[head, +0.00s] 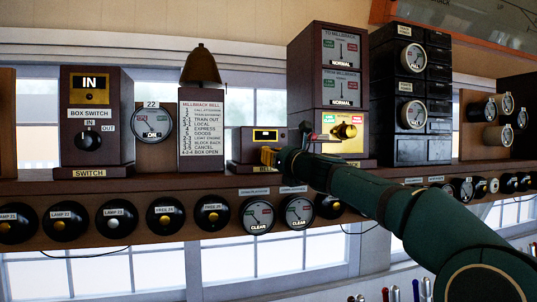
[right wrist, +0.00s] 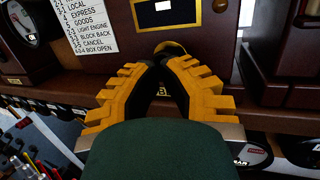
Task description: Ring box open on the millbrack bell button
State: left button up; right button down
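The Millbrack bell unit (head: 240,146) is a low dark wooden box on the shelf, with a small gold-framed window (head: 265,135). Its front also shows in the right wrist view (right wrist: 222,45). Contact with the button cannot be told. My left gripper is not in view.
The bell code card (head: 201,130) stands left of the box, with a brown bell (head: 201,66) above it. The Millbrack block instrument (head: 330,80) stands close on the right, behind my arm. A row of round plungers and dials (head: 211,213) lines the shelf's front below.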

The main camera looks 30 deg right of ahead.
jog(key=shift+s+a, duration=0.1)
jog(key=shift+s, duration=0.2)
dwell(0.6)
jog(key=shift+w, duration=0.15)
dwell(2.8)
jog(key=shift+s, duration=0.2)
dwell(0.8)
jog(key=shift+w, duration=0.25)
jog(key=shift+s, duration=0.25)
dwell(0.8)
dwell(1.9)
